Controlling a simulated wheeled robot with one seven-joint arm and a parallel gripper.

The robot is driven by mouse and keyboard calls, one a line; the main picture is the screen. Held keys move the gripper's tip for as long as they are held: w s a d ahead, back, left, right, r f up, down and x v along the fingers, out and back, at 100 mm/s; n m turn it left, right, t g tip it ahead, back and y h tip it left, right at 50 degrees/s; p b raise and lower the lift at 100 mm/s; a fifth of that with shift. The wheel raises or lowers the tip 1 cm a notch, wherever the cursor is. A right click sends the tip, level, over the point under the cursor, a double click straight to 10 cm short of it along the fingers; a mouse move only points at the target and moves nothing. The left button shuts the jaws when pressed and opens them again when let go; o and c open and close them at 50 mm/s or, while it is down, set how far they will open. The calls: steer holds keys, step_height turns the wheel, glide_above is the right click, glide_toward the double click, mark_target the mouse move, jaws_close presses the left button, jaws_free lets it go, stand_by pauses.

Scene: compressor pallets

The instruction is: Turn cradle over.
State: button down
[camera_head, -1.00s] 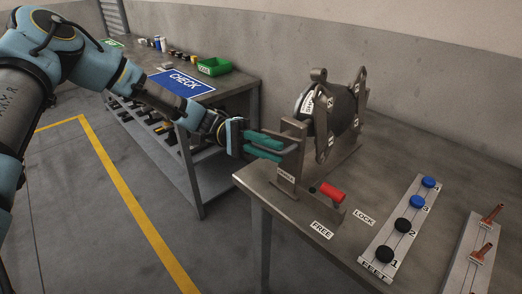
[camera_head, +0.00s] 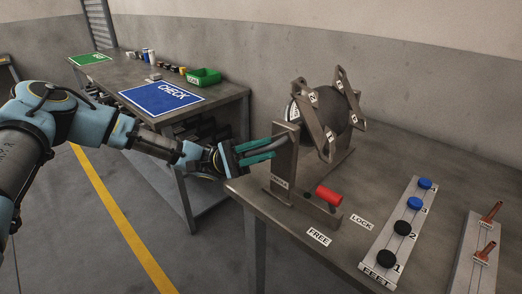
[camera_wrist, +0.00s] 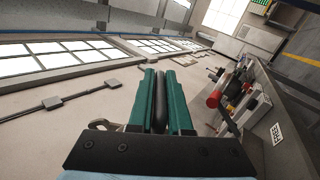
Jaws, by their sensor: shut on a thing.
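The cradle (camera_head: 318,137) stands on the near bench, turned at a tilt. It is a pair of grey plates with numbered tags around a dark round body (camera_head: 341,105). A grey upright stand (camera_head: 284,165) carries its left side. My gripper (camera_head: 267,149) is at the left of that stand, its green fingers pointing right. In the wrist view the fingers are shut on a dark crank handle (camera_wrist: 160,110), a rounded bar lying between them. The handle's joint to the cradle is hidden. A red-gripped lever (camera_head: 329,195) sits at the stand's foot, by the FREE and LOCK labels.
A FEET strip (camera_head: 385,246) with blue and black knobs lies right of the lever. A rack with orange-brown pieces (camera_head: 485,240) is at the right edge. Behind my arm is another bench with a blue CHECK mat (camera_head: 163,95) and green bin (camera_head: 204,77).

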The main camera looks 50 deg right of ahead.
steer(key=c, duration=0.9)
jaws_free()
steer(key=b+v, duration=0.3)
steer(key=v, duration=0.6)
steer(key=shift+w+d+f+b, duration=0.1)
steer(key=shift+f+b, duration=0.15)
steer(key=shift+b, duration=0.15)
steer(key=shift+w+f, duration=0.3)
steer(key=shift+w, duration=0.3)
steer(key=shift+c, duration=0.3)
